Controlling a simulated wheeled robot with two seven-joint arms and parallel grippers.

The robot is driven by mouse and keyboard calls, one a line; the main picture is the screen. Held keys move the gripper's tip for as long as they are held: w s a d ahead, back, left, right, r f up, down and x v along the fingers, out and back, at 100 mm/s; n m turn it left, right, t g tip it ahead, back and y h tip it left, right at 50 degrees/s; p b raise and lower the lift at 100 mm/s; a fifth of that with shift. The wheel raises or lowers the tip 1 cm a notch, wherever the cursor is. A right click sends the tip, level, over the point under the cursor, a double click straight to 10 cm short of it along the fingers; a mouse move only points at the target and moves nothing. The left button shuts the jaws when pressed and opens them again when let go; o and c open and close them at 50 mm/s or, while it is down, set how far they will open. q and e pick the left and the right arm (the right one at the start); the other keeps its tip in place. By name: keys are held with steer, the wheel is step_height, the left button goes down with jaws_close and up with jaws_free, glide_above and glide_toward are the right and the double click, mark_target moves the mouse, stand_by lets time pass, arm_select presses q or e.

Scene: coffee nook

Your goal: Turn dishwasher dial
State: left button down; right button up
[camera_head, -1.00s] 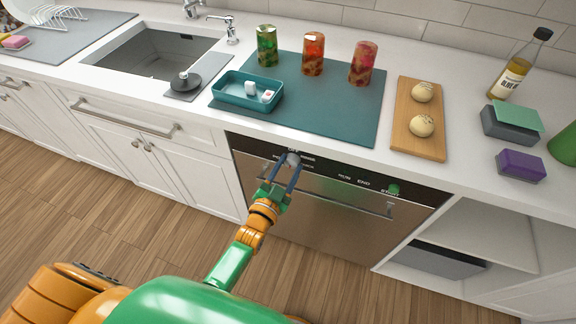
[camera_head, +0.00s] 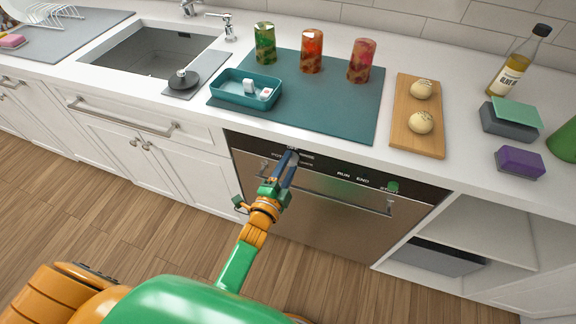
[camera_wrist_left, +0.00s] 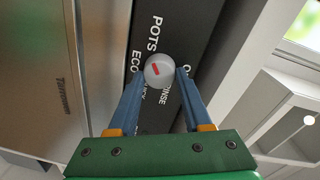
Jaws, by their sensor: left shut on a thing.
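The dishwasher (camera_head: 310,210) has a steel front and a black control strip (camera_head: 335,170) along its top. The dial is mostly hidden by my fingers in the head view. In the left wrist view the dial (camera_wrist_left: 159,70) is a round grey knob with a red mark, with labels such as POTS, ECO and RINSE around it. My left gripper (camera_head: 290,156) is at the strip, and its blue fingers (camera_wrist_left: 158,78) are shut on the dial from both sides. The red mark points slantwise, roughly between ECO and RINSE in line. My right gripper is not in view.
A green START button (camera_head: 392,187) and the labels RUN and END sit right of the dial. The dishwasher's bar handle (camera_head: 330,190) runs just below the strip. The counter above holds a teal mat (camera_head: 340,110) with jars and a tray (camera_head: 226,92).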

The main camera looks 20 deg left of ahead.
arm_select(q)
steer(key=shift+m, duration=0.5)
steer(key=shift+c, duration=1.7)
jaws_free()
steer(key=s, duration=0.7)
steer(key=shift+a+r, duration=0.2)
